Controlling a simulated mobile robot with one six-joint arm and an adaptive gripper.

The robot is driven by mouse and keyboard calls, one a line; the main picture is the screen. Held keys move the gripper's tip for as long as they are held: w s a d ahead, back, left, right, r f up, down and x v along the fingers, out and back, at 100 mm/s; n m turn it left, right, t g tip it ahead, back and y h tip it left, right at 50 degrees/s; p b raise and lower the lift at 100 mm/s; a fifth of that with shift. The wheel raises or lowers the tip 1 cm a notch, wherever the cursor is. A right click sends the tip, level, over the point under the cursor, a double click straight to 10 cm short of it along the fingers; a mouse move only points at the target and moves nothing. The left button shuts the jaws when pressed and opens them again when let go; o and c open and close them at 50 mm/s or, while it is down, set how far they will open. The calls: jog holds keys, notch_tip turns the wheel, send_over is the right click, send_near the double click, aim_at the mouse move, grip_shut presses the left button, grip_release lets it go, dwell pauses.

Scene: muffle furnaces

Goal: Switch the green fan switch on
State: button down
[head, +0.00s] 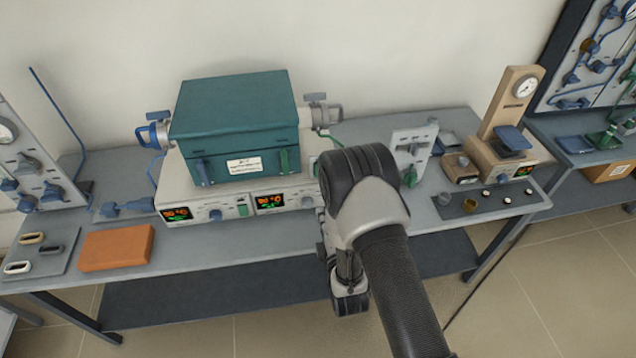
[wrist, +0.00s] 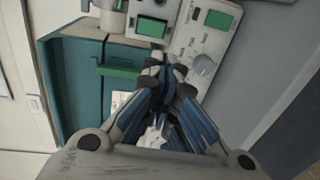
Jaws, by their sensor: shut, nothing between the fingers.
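In the wrist view, two green rectangular pieces show on grey surfaces beyond my fingers, one at upper right (wrist: 219,19) and one nearer the middle (wrist: 152,26). I cannot tell which is the fan switch. My gripper (wrist: 165,68) is shut and empty, its fingertips overlapping the grey panel in the picture; contact cannot be told. In the head view my arm hides the gripper and the right end of the panel.
The teal furnace (head: 235,125) stands on the control units, with a green latch (wrist: 118,72) on its front. An orange block (head: 116,247) lies on the bench (head: 200,256) at left. A beige instrument (head: 505,110) and a dark tray (head: 487,202) stand at right.

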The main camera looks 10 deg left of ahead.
aim_at(316, 177)
jog(key=b+x, duration=0.2)
jog(key=x, duration=1.2)
jog(key=shift+b, duration=0.35)
jog(key=shift+f, duration=0.1)
jog(key=f+t+b, duration=0.1)
jog(key=b, duration=0.2)
jog(key=shift+w+b, duration=0.35)
jog(key=shift+w, duration=0.05)
jog(key=shift+r+p, duration=0.3)
jog(key=shift+r, duration=0.1)
jog(key=shift+f, duration=0.1)
